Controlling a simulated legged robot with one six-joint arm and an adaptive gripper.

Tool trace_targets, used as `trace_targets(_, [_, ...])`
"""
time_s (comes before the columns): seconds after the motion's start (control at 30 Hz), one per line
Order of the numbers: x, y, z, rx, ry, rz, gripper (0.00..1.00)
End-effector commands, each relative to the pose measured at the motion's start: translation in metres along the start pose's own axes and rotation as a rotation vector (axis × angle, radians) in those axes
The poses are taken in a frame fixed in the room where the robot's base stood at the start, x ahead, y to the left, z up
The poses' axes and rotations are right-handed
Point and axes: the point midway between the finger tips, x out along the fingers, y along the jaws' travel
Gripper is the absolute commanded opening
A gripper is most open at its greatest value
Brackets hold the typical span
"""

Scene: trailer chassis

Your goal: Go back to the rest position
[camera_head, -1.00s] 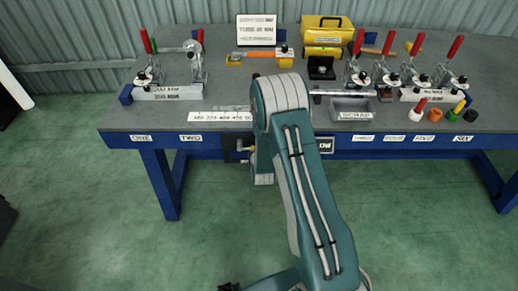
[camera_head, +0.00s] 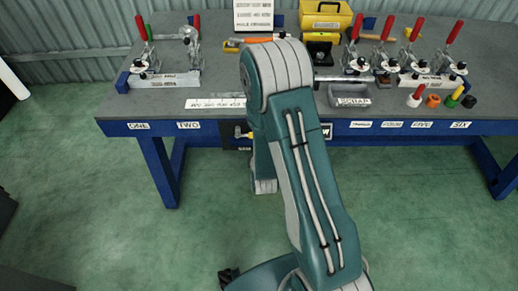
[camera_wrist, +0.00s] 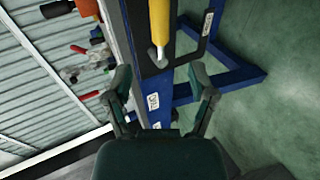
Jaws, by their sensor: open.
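My arm (camera_head: 310,190) rises from the bottom of the head view and bends at the elbow in front of the bench. My gripper is hidden behind the arm in that view. In the wrist view my gripper (camera_wrist: 158,76) is open, with its two dark fingers spread apart and nothing held between them. A yellow cylinder with a metal tip (camera_wrist: 159,25) shows just beyond the fingertips, beside the bench's blue front. I cannot tell how far it is from the fingers.
The workbench (camera_head: 150,108) has a grey top and blue legs. It carries red-handled clamps (camera_head: 195,45), a yellow toolbox (camera_head: 325,16), a grey tray (camera_head: 350,95) and several coloured bottles (camera_head: 434,100) at the right.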

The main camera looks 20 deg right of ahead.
Motion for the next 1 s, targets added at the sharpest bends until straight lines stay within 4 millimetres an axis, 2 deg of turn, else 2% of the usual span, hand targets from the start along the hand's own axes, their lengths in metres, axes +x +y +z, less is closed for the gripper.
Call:
trace_targets(0.63, [-0.005, 0.003, -0.001, 0.010, 0.002, -0.002, 0.72])
trace_targets(0.77, [-0.010, 0.023, -0.006, 0.092, 0.017, -0.027, 0.72])
trace_targets(1.0, [-0.039, 0.078, -0.020, 0.350, 0.053, -0.138, 0.72])
